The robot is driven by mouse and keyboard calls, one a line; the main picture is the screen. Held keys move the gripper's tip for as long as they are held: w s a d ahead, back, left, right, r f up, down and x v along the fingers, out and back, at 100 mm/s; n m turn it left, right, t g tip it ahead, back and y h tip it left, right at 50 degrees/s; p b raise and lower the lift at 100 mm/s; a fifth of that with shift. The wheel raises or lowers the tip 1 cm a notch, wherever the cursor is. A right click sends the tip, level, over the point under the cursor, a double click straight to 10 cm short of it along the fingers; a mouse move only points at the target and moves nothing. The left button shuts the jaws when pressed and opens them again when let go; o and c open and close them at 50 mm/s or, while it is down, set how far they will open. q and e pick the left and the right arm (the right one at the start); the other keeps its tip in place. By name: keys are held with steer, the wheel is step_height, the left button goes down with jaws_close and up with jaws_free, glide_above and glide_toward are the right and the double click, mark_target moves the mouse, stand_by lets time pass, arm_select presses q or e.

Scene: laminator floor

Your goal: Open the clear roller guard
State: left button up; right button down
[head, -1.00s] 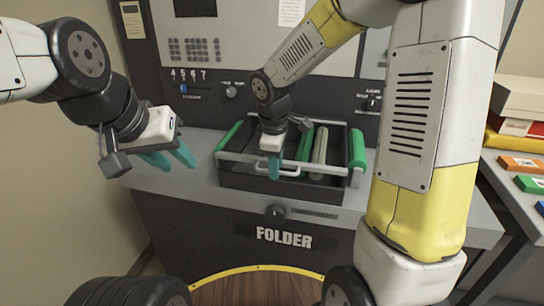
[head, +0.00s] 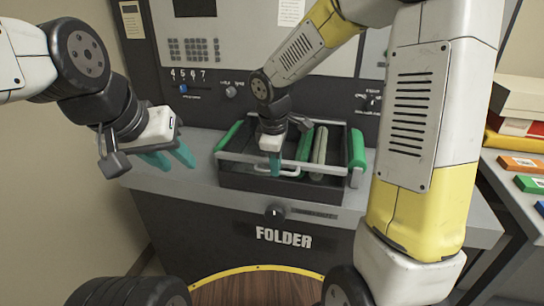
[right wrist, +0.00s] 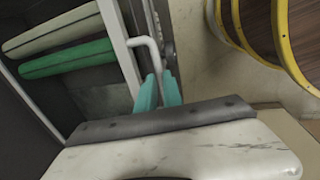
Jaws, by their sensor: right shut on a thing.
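The clear roller guard (head: 325,168) is a see-through cover with a pale frame, lying low over the roller tray of the folder. Its pale handle (head: 300,174) is at the front edge and also shows in the right wrist view (right wrist: 150,48). My right gripper (head: 275,167) reaches down at the front of the guard, its teal fingers (right wrist: 159,92) shut on the handle. The fingertips partly hide the grip. My left gripper (head: 171,158) hangs empty left of the tray, with its teal fingers apart.
Green rollers (head: 357,149) and a pale roller (head: 319,146) lie in the dark tray. A control panel (head: 262,45) rises behind. Boxes (head: 520,100) and coloured blocks (head: 522,163) are on the right table.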

steer(key=shift+r, duration=0.1)
stand_by(0.8)
steer(key=w+d+r+g, duration=0.1)
steer(key=w+r, duration=0.3)
steer(key=r, duration=0.6)
steer(key=w+d+r+g, duration=0.1)
steer(key=w+r, duration=0.3)
steer(key=r, duration=0.6)
steer(key=shift+d+r+g+y, duration=0.2)
steer(key=shift+d+g+y, duration=0.1)
steer(key=shift+d+y, duration=0.15)
steer(key=c, duration=1.5)
jaws_free()
steer(key=shift+w+f, duration=0.1)
steer(key=shift+a+r, duration=0.1)
steer(key=shift+r, duration=0.1)
